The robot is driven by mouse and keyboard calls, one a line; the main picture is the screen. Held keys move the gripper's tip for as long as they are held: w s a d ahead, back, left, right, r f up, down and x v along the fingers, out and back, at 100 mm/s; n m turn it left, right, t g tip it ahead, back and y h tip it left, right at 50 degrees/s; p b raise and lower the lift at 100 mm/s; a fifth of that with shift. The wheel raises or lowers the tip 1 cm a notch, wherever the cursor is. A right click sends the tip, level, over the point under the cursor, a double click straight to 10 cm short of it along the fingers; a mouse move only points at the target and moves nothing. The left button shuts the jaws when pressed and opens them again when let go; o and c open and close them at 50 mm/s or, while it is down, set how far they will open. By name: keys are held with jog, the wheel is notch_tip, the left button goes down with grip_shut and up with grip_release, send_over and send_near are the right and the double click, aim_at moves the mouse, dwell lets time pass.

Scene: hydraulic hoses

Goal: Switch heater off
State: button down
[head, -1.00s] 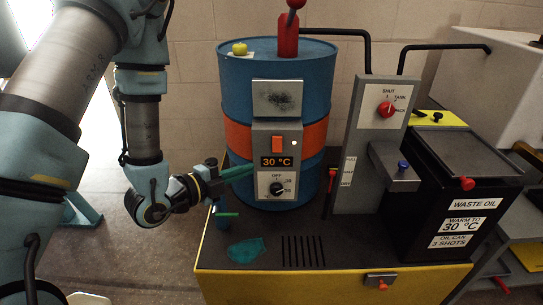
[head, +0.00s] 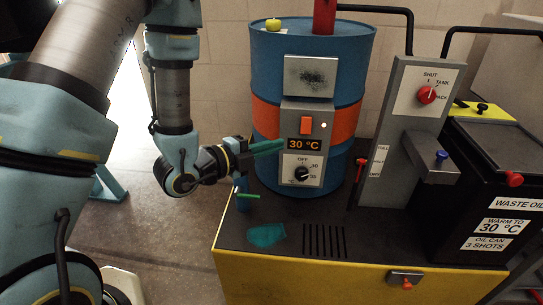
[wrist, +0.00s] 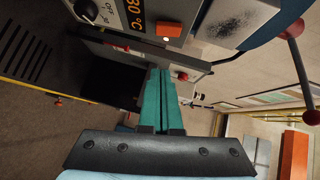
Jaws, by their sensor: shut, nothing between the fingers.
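The heater's control panel (head: 306,155) is on the front of a blue drum (head: 265,75) with an orange band. It has an orange-red rocker switch (head: 306,125), a display (head: 306,144) reading 30 °C, and a black dial (head: 302,174) with OFF printed at its upper left. The dial's pointer looks turned away from OFF, toward the right. A small pale light shows beside the switch. My gripper (head: 282,146) is shut and empty, its green fingers just left of the panel near display height. In the wrist view, the fingers (wrist: 160,98) lie together; the dial (wrist: 86,10) is at upper left.
A grey post with a red selector knob (head: 427,95) stands right of the drum. A black waste oil box (head: 475,180) is at the right. A teal patch (head: 266,235) and slots lie on the bench top (head: 365,235). Free floor is to the left.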

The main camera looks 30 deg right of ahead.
jog(key=b, duration=0.1)
jog(key=p, duration=0.2)
send_near(306, 131)
jog(key=s+d, duration=0.3)
jog(key=d, duration=0.1)
jog(key=shift+w+d+f+p, duration=0.15)
jog(key=shift+w+d+p, duration=0.15)
jog(key=shift+w+d, duration=0.4)
jog(key=shift+w+d+f+p, duration=0.15)
jog(key=shift+w+d+p, duration=0.15)
jog(key=shift+w+d, duration=0.35)
jog(key=b, duration=0.2)
jog(key=f+b, duration=0.1)
jog(key=b, duration=0.1)
jog(key=shift+w+d+f+m+h+b, duration=0.1)
jog(key=shift+w+d+m+h+b, duration=0.05)
jog(key=shift+w+m+h+b, duration=0.2)
jog(key=shift+r+p, duration=0.35)
jog(key=shift+r, duration=0.1)
